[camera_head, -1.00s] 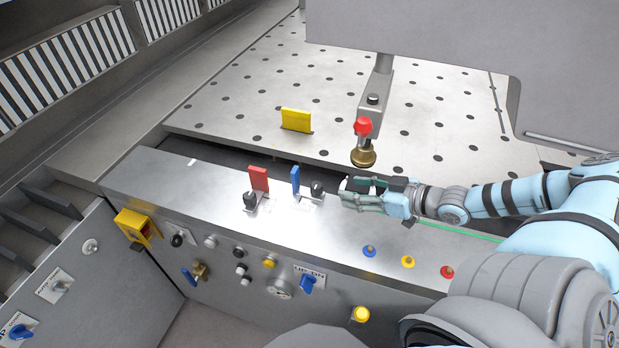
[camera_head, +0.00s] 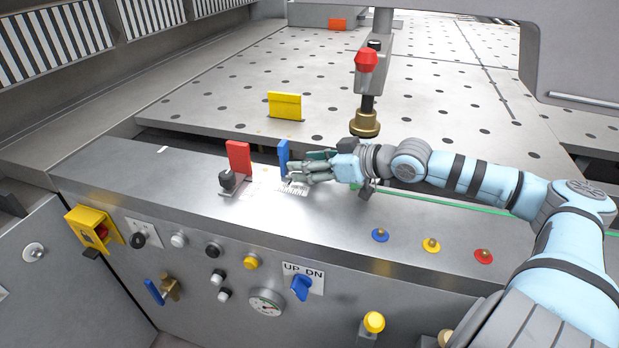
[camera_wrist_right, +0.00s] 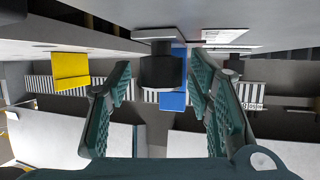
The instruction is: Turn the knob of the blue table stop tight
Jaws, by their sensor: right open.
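The blue table stop (camera_head: 283,157) stands upright on the metal ledge, beside the red stop (camera_head: 238,157). My right gripper (camera_head: 308,168) is just to the right of the blue stop, and its fingers hide the blue stop's knob in the head view. In the right wrist view the black knob (camera_wrist_right: 162,71) shows between the spread fingers of the right gripper (camera_wrist_right: 160,82), with the blue plate (camera_wrist_right: 174,101) behind it. Both fingers look apart from the knob. My left gripper is not in view.
The red stop has its own black knob (camera_head: 228,181) at the left. A yellow block (camera_head: 285,106) stands on the perforated table. A red-topped clamp (camera_head: 366,62) with a brass foot (camera_head: 365,123) hangs just behind my right wrist. Blue, yellow and red buttons sit on the ledge at right.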

